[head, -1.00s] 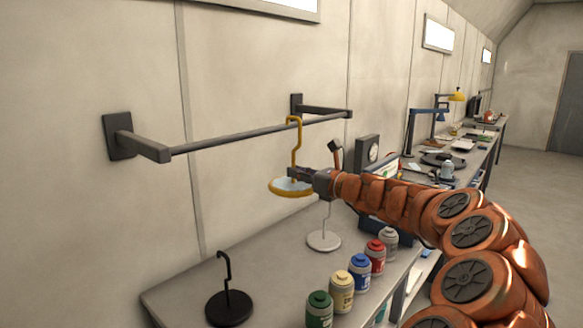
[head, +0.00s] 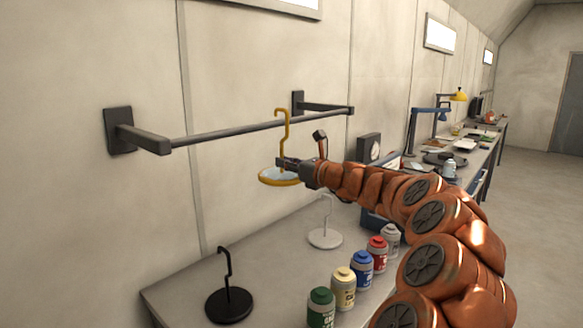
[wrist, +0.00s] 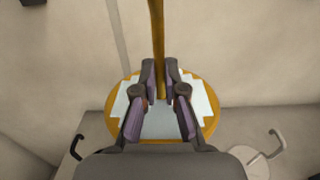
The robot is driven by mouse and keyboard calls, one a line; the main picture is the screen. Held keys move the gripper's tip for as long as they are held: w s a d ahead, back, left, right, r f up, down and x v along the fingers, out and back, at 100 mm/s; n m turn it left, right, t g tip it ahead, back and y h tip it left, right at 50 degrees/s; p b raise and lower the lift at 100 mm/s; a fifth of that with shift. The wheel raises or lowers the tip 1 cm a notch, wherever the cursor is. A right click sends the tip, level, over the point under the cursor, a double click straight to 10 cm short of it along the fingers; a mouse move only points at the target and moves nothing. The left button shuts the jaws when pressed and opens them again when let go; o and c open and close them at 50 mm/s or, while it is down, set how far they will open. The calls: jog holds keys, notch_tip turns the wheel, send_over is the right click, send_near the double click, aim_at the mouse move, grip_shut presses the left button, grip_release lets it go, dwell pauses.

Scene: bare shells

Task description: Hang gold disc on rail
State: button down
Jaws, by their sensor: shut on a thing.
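The gold disc (head: 279,181) has a pale top and a tall gold stem ending in a hook (head: 280,112). My gripper (head: 285,163) is shut on its stem just above the disc, which hangs level in the air. In the wrist view, the stem rises between my fingers (wrist: 160,82), with the disc (wrist: 204,95) spread beneath them. The dark rail (head: 220,132) runs between two wall brackets. The hook's top shows slightly above the rail's line; I cannot tell whether it is over the rail or in front of it.
Below is a grey bench (head: 270,250) with a black hooked disc (head: 229,303), a white hooked disc (head: 325,238) and several coloured canisters (head: 343,288). The wall (head: 60,200) stands behind the rail. The rail looks empty along its left part.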

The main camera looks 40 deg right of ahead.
jog(key=shift+w+a+b, duration=0.15)
jog(key=shift+w+b, duration=0.2)
jog(key=shift+w, duration=0.8)
jog(key=shift+w+f, duration=0.1)
jog(key=shift+f, duration=0.75)
jog(key=c, duration=1.2)
grip_release()
jog(key=s, duration=0.4)
jog(key=s+d, duration=0.1)
jog(key=s, duration=0.7)
jog(key=shift+d, duration=0.35)
jog(key=shift+a, duration=0.1)
